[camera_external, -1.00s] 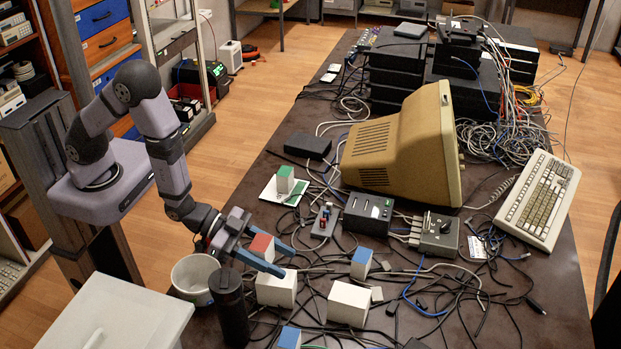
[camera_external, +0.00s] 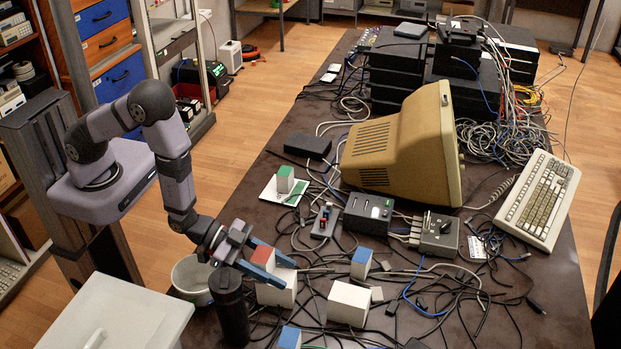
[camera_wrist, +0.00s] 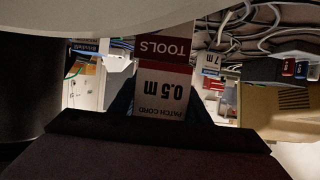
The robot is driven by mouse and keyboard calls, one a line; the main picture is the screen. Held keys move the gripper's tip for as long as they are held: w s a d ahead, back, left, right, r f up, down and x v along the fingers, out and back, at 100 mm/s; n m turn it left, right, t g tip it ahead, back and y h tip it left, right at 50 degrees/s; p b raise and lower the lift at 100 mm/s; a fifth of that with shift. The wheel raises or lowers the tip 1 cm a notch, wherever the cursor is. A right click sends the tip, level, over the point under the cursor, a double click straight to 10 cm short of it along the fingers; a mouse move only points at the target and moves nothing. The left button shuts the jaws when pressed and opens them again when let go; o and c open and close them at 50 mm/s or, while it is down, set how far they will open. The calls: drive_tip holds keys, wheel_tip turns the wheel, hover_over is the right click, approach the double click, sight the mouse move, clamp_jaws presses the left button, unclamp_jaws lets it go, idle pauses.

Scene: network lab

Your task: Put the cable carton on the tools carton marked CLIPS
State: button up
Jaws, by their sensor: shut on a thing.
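The cable carton, white with a red top, sits between the blue fingers of my gripper (camera_external: 286,275); its red top (camera_external: 263,257) shows in the external view. In the wrist view its label (camera_wrist: 160,97) reads PATCH CORD 0.5 m, upside down. A larger white carton (camera_external: 279,296) stands directly below it. In the wrist view a red band reading TOOLS (camera_wrist: 165,47) shows just beyond the held carton. The word CLIPS is not readable. I cannot tell whether the held carton touches the one below.
A black cylinder (camera_external: 231,315) and a white tub (camera_external: 190,277) stand close left of my gripper. Another white carton (camera_external: 348,303) and blue-topped cartons (camera_external: 361,262) stand to the right. A green-topped carton (camera_external: 285,179) is farther back. Loose cables cover the table.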

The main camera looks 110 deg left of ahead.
drive_tip(key=o, duration=1.1)
drive_tip(key=shift+r+p, duration=0.25)
drive_tip(key=shift+p, duration=0.1)
drive_tip(key=shift+s, duration=0.3)
drive_tip(key=p+v, duration=0.7)
drive_tip(key=v, duration=0.4)
drive_tip(key=shift+s, duration=0.15)
drive_tip(key=shift+r, duration=0.1)
